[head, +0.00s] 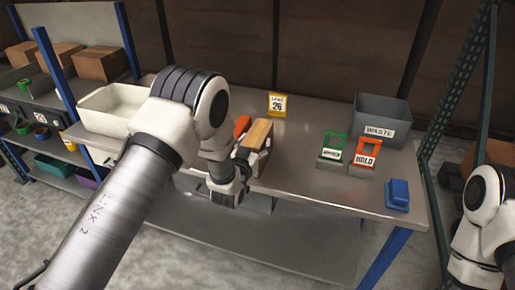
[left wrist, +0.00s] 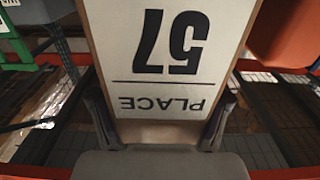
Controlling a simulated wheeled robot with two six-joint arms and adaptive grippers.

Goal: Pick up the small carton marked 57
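The small carton marked 57 (head: 258,133) shows its brown top in the head view, near the front edge of the metal table. In the left wrist view its pale label (left wrist: 170,50) reads 57 and PLACE upside down and fills the middle. My left gripper (head: 240,172) is at the carton's near side. In the left wrist view its two dark fingers (left wrist: 160,115) lie against both sides of the carton, closed on it. I cannot tell whether the carton is clear of the table. My right gripper is out of view; only part of my right arm shows.
A red-orange object (head: 242,125) stands close beside the carton. A yellow sign marked 26 (head: 277,104), green (head: 333,148) and orange HOLD (head: 366,152) stands, a grey WASTE bin (head: 380,120) and a blue block (head: 398,194) are on the table. A white tub (head: 112,108) is left.

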